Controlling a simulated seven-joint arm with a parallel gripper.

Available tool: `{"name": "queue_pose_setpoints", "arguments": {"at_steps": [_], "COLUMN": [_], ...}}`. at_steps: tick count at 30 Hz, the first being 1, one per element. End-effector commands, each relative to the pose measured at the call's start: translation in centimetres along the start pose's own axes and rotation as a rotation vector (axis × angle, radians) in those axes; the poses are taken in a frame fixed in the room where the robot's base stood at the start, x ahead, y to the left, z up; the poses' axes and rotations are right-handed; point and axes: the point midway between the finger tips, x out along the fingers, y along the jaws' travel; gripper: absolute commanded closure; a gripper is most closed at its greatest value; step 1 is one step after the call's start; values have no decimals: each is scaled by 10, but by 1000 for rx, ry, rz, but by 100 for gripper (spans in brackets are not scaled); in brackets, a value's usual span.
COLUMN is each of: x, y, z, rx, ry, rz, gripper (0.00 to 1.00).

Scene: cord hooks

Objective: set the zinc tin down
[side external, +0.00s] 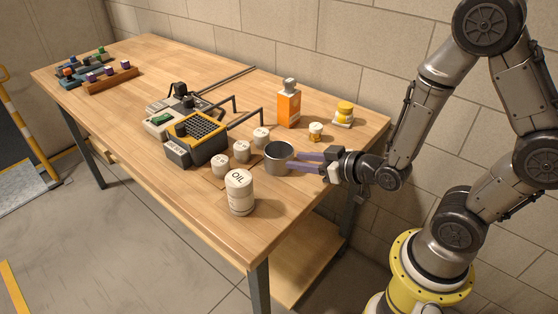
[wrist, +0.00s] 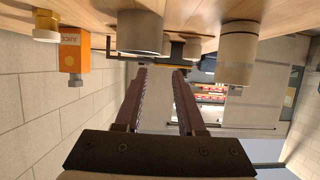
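The zinc tin (side external: 279,160) is a grey metal cup standing upright on the wooden table, its open mouth up. In the wrist view, which is upside down, the tin (wrist: 140,33) shows beyond the fingertips and a little left of the gap. My gripper (side external: 297,162) is at the tin's right side in the side view, fingers pointing at it. In the wrist view the gripper (wrist: 162,69) has its two purple fingers apart with nothing between them. Whether a fingertip touches the tin I cannot tell.
White lidded canisters (side external: 241,151) stand just left of the tin. A larger OIL canister (side external: 240,194) stands in front. Behind are an orange bottle (side external: 288,106), a small jar (side external: 315,131) and a yellow-lidded jar (side external: 344,112). A yellow-black device (side external: 197,137) and dark hooked rods (side external: 247,118) lie further left.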

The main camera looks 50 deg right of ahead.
Motion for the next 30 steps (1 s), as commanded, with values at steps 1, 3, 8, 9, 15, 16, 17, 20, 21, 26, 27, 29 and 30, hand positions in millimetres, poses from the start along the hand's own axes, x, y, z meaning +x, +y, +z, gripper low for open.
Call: {"name": "queue_pose_setpoints", "arguments": {"at_steps": [1, 3, 8, 9, 15, 16, 17, 20, 21, 26, 27, 29, 30], "x": [9, 18, 32, 34, 46, 50, 54, 67, 72, 85, 86, 87, 87], "y": [0, 0, 0, 0, 1, 1, 1, 2, 2, 2, 2, 2, 2], "z": [2, 1, 1, 0, 1, 2, 2, 3, 2, 2, 2, 2, 2], "rx": [0, 0, 0, 0, 0, 0, 0, 0, 0, 0, 0, 0, 0], "ry": [-4, -3, -1, 0, -1, -2, -2, -1, -1, 0, 0, 0, 0], "rz": [0, 0, 0, 0, 0, 0, 0, -1, -1, 0, 0, 0, 0], "gripper": [61, 61, 61, 61, 61, 61, 61, 61, 61, 61, 61, 61, 61]}}
